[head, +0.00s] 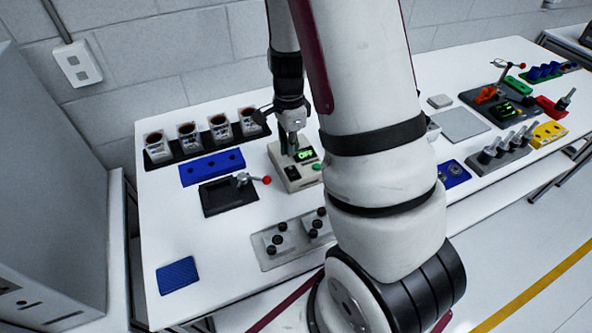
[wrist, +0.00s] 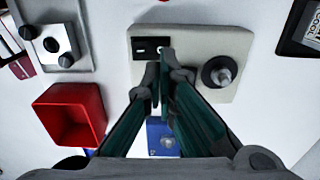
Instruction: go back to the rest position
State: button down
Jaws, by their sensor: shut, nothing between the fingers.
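My gripper (head: 289,148) is in the head view, pointing down at a beige device (head: 283,166) with a lit green "OFF" display (head: 305,154). In the wrist view my gripper (wrist: 160,78) shows two dark green fingers with their tips together and nothing between them. The tips overlap the lower edge of a beige panel (wrist: 198,48) that carries a black switch (wrist: 152,46) and a round knob (wrist: 221,72). I cannot tell whether the tips touch it. No marked rest position shows.
Several cups (head: 187,138) stand in a black rack at the back left. A blue block (head: 212,166) and a lever on a black base (head: 228,194) lie left of the device. A red box (wrist: 70,114) is left in the wrist view.

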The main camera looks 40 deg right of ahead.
jog(key=shift+r, duration=0.7)
jog(key=s+a+r+n+t, duration=0.1)
jog(key=s+a+r+n, duration=0.2)
jog(key=a+r+n, duration=0.3)
jog(key=s+a+r+n+t, duration=0.2)
jog(key=a+r+n, duration=0.15)
jog(key=r, duration=0.55)
jog(key=s+a+r+n+t, duration=0.1)
jog(key=s+a+r+n, duration=0.3)
jog(key=r, duration=0.3)
jog(key=s+a+r+n+t, duration=0.1)
jog(key=s+a+r+n, duration=0.1)
jog(key=s+r+n, duration=0.2)
jog(key=s+n, duration=0.3)
jog(key=shift+a+r+n+t, duration=0.15)
jog(key=shift+a+n+t, duration=0.15)
jog(key=shift+n, duration=0.05)
